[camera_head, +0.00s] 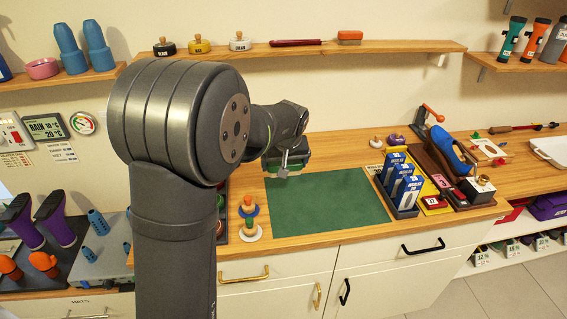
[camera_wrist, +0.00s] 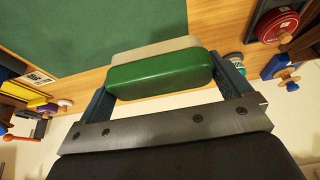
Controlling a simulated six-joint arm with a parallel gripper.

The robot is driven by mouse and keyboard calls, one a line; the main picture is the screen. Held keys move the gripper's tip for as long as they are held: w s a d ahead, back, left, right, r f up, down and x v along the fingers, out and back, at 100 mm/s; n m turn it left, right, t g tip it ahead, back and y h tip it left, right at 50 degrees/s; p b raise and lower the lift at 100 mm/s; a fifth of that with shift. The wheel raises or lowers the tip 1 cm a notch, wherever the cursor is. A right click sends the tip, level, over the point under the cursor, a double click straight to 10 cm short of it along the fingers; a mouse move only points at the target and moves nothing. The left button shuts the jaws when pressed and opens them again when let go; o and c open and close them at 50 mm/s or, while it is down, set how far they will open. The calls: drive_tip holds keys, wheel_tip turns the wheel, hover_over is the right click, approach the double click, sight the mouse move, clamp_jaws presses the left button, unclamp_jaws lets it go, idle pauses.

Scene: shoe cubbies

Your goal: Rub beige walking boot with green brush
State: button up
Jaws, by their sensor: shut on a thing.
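My gripper (camera_head: 286,166) hangs above the back left part of the green mat (camera_head: 345,205). In the wrist view my gripper (camera_wrist: 166,80) is shut on the green brush (camera_wrist: 160,76), with one finger at each end. The brush has a green rounded back and a pale beige layer along its far side. In the head view the brush (camera_head: 292,157) is partly hidden by the gripper. The brush looks to be held clear of the worktop. I see no beige walking boot in either view. The mat is bare where it shows.
Blue boxes (camera_head: 397,180) stand in a grey holder right of the mat. A blue shoe (camera_head: 447,150) sits on a dark red stand beyond them. Knobbed pieces (camera_head: 249,225) stand at the mat's left. A wall shelf (camera_head: 330,49) runs above the worktop. My arm hides part of the left side.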

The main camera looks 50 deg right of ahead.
drive_tip(key=w+a+r, duration=0.3)
drive_tip(key=w+a, duration=0.6)
drive_tip(key=w+a+r, duration=0.4)
drive_tip(key=w+a, duration=0.4)
drive_tip(key=a, duration=0.2)
drive_tip(key=w+a+r, duration=0.3)
drive_tip(key=w+a, duration=0.6)
drive_tip(key=shift+a+f, duration=0.1)
drive_tip(key=shift+f, duration=3.55)
drive_tip(key=shift+s+d+f, duration=0.2)
drive_tip(key=shift+s+d, duration=0.15)
drive_tip(key=shift+d, duration=0.1)
drive_tip(key=shift+c, duration=0.4)
drive_tip(key=shift+s+d, duration=1.55)
drive_tip(key=shift+d, duration=0.05)
drive_tip(key=w+a, duration=0.4)
wheel_tip(320, 180, up, 8)
drive_tip(key=shift+f, duration=0.1)
